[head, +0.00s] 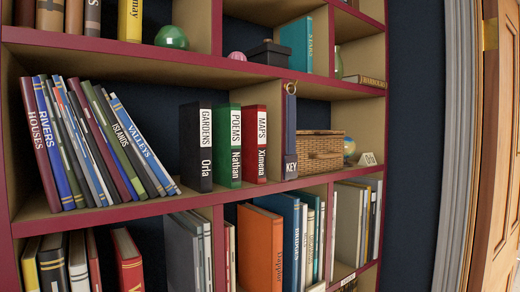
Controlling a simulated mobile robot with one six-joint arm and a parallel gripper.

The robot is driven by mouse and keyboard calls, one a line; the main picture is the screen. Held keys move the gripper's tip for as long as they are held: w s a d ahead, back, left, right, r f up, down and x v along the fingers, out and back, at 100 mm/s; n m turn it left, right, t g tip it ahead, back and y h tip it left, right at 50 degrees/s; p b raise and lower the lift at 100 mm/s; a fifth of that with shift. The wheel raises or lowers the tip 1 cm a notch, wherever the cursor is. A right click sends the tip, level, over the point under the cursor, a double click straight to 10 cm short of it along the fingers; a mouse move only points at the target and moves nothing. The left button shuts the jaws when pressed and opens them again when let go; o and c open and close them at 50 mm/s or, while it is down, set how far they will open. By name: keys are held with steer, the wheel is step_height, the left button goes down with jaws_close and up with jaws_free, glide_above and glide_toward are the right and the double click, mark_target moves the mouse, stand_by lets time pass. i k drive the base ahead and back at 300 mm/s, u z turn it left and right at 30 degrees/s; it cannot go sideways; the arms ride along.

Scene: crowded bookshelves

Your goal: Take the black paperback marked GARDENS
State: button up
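A red book marked MAPS (255,144) stands right of the green one. To the left of the black book is open space, then a row of leaning books. My gripper is not in view.
Leaning books, with VALLEYS (144,144) nearest, fill the left of the middle shelf. A wooden door (495,150) is at the far right.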

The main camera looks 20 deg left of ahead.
mark_target(196, 169)
steer(key=k, duration=1.4)
steer(key=u, duration=1.35)
steer(key=i, duration=1)
